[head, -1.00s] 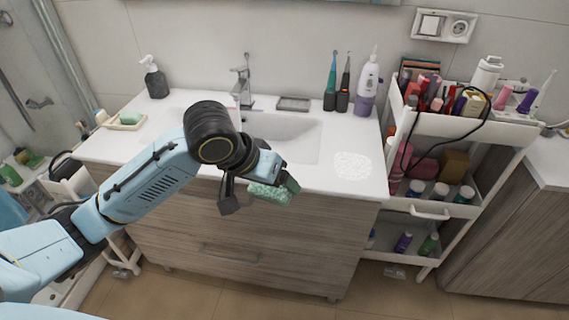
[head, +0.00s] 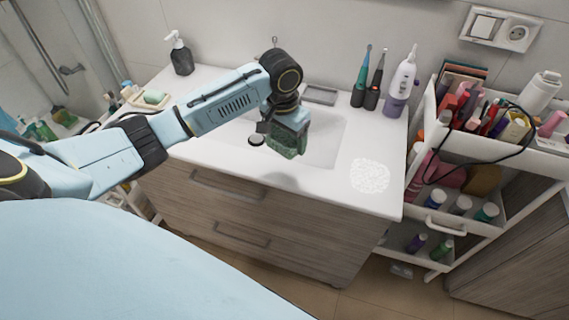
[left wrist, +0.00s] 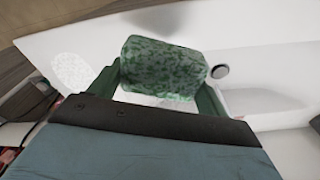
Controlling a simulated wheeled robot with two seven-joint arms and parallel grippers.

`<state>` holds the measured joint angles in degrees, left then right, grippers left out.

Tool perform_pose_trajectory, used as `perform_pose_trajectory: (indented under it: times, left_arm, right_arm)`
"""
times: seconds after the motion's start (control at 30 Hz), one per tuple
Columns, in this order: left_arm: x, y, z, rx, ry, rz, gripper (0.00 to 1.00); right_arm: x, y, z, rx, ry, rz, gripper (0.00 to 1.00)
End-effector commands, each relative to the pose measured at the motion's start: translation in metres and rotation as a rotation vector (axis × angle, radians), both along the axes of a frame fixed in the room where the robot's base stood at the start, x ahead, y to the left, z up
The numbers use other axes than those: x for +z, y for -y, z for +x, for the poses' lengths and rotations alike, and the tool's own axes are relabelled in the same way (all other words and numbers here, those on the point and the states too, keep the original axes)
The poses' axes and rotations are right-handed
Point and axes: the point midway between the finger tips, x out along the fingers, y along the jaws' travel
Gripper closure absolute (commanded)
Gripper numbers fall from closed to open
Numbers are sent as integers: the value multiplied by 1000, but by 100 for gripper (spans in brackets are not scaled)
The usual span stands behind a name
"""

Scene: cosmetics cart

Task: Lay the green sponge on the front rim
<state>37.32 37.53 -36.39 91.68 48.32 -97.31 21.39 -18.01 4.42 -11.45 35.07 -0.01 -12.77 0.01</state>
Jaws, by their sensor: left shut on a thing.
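The green speckled sponge (head: 286,142) is held by my left gripper (head: 284,146) above the front part of the sink basin. In the left wrist view the sponge (left wrist: 163,68) sits between the two green fingers, which are shut on it at its ends. The white front rim (head: 290,178) of the washbasin top runs below and in front of the basin (head: 326,140). A shadow falls on the rim under the gripper. I cannot see a gap size, but the sponge looks raised above the surface. My right gripper is not in view.
A white textured round patch (head: 370,175) lies on the counter right of the basin. A dark soap dispenser (head: 180,55) is back left. A loaded cart (head: 470,150) stands right.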

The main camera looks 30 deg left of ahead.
Motion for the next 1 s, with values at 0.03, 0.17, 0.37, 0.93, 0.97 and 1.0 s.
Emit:
perform_pose_trajectory:
  times: [0.03,0.17,0.37,0.93,0.97,1.0]
  left_arm:
    - [-9,0,-1,-1,-9,1,48]
    - [-36,-1,-1,0,-10,2,48]
    - [-59,-1,0,-1,-5,2,48]
    - [-97,-1,-1,-1,-3,2,48]
    - [-97,-1,-1,-1,-3,2,48]
    - [-98,-1,-1,-1,-3,2,48]
  right_arm:
    - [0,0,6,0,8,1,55]
    - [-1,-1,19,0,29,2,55]
    - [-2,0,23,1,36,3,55]
    - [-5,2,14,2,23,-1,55]
    - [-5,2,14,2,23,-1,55]
    - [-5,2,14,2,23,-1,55]
